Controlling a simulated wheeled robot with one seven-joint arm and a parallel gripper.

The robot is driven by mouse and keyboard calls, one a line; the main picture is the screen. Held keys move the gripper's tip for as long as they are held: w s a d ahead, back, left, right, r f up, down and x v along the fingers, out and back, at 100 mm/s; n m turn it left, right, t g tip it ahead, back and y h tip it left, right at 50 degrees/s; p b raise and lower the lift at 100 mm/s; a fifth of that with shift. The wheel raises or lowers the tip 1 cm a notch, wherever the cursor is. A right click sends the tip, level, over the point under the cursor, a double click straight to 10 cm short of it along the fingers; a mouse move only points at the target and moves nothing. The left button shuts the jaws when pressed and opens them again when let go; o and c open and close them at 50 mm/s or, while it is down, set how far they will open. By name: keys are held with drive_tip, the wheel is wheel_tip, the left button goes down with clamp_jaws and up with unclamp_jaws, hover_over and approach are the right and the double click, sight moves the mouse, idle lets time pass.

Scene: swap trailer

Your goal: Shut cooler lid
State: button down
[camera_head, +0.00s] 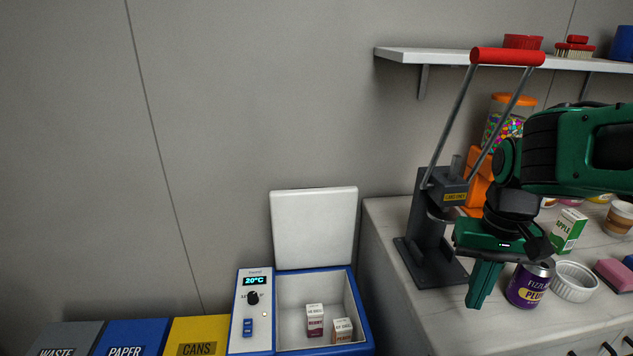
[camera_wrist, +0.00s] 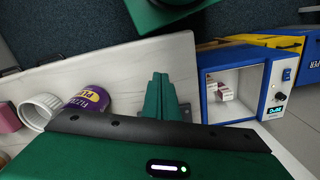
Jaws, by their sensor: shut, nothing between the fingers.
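The blue and white cooler (camera_head: 362,307) stands low, left of the counter, with its white lid (camera_head: 314,228) upright against the wall. Inside are two small cartons, one (camera_head: 315,320) left of the other (camera_head: 342,330). Its control panel (camera_head: 252,300) reads 20°C. The open cooler also shows at the right of the wrist view (camera_wrist: 233,122); the lid is hard to make out there. My gripper (camera_head: 476,300) is shut and empty, pointing down over the counter, right of the cooler and apart from it. Its closed fingers show in the wrist view (camera_wrist: 160,95).
A can crusher (camera_head: 432,225) with a red handle stands at the counter's (camera_head: 385,215) left end, between gripper and lid. A purple can (camera_head: 530,285) and white ramekin (camera_head: 574,280) are right of the gripper. A shelf (camera_head: 440,56) hangs above. Bins, including yellow CANS (camera_head: 200,330), stand left of the cooler.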

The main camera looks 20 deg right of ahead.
drive_tip(key=w+a+r+n+t, duration=0.15)
drive_tip(key=w+a+r, duration=0.3)
drive_tip(key=w, duration=1.05)
drive_tip(key=w+a+r+n+t+h, duration=0.1)
drive_tip(key=w+a+r+t, duration=0.3)
drive_tip(key=w, duration=1)
drive_tip(key=w+a+r+n+t, duration=0.1)
drive_tip(key=w+a+r, duration=0.35)
drive_tip(key=w, duration=1.05)
drive_tip(key=x, duration=0.3)
drive_tip(key=a+x, duration=0.1)
drive_tip(key=x, duration=0.7)
drive_tip(key=shift+s+a+f, duration=0.2)
drive_tip(key=shift+a+f, duration=0.1)
drive_tip(key=shift+s+a+f, duration=0.1)
drive_tip(key=shift+s+f, duration=0.05)
drive_tip(key=shift+s, duration=0.15)
drive_tip(key=shift+s+a, duration=0.1)
drive_tip(key=shift+s, duration=0.55)
drive_tip(key=shift+s+a+f, duration=0.1)
drive_tip(key=shift+s+f, duration=0.05)
drive_tip(key=shift+s, duration=0.3)
drive_tip(key=shift+s+a+f, duration=0.1)
drive_tip(key=shift+s+f, duration=0.05)
drive_tip(key=shift+s, duration=0.3)
